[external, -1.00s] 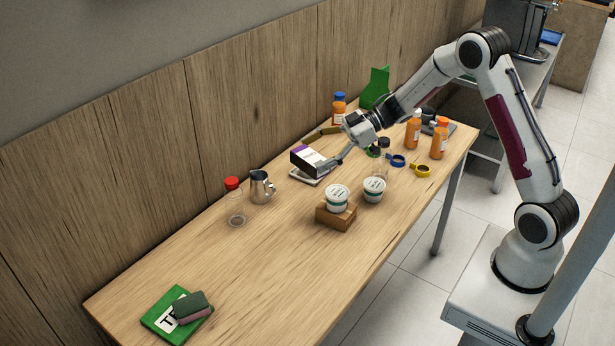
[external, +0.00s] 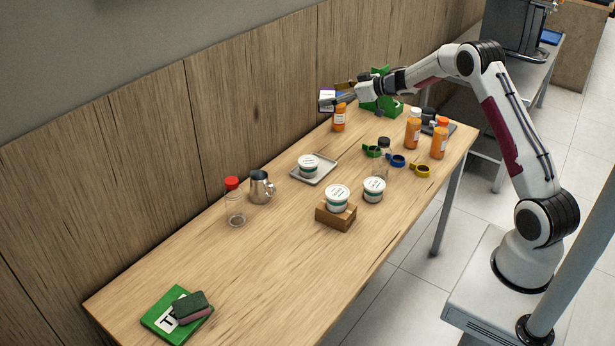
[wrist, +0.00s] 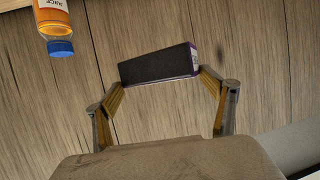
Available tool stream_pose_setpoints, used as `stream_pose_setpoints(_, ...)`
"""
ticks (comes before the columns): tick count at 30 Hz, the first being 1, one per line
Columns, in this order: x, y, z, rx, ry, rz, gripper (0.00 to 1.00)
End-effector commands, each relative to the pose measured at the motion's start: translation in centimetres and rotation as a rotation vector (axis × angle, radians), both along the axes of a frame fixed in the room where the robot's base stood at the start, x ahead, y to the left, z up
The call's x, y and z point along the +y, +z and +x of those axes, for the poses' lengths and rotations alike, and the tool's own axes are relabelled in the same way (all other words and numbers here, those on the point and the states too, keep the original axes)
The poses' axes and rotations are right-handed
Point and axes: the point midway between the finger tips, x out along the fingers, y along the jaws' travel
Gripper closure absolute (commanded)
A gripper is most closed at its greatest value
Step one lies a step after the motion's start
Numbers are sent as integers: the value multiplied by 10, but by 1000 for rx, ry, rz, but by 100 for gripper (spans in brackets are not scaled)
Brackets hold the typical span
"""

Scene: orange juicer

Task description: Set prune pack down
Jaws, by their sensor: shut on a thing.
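The prune pack, a small box with white, purple and dark faces, shows in the external view (external: 327,96) at the back edge of the table. My gripper (external: 338,101) is shut on it and holds it in the air, near the wooden wall panel. In the wrist view the pack (wrist: 160,65) sits tilted between my two fingers (wrist: 162,88), its dark face towards the camera. An orange juice bottle (external: 339,122) stands just below the gripper. Its blue cap is hidden in the external view but shows in the wrist view (wrist: 61,48).
A grey tray (external: 327,172) holds a white tub (external: 308,167). A green stand (external: 381,104) is behind my arm. Orange bottles (external: 413,130) stand at the right. Colored rings, a wooden block (external: 336,217) with a tub, a steel jug and a red-capped jar are around.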

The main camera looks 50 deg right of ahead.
Motion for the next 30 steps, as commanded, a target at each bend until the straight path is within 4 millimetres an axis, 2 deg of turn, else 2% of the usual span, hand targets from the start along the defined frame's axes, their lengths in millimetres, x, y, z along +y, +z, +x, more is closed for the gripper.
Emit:
stream_pose_setpoints(1, -15, 1, 2, -2, -33, -1, 39)
stream_pose_setpoints(3, -33, 2, 5, -1, -75, 1, 39)
stream_pose_setpoints(10, -81, 6, 8, -1, -185, 1, 39)
stream_pose_setpoints(24, -79, -82, 8, 2, -183, 3, 39)
stream_pose_setpoints(30, -79, -101, 8, -1, -182, 1, 39)
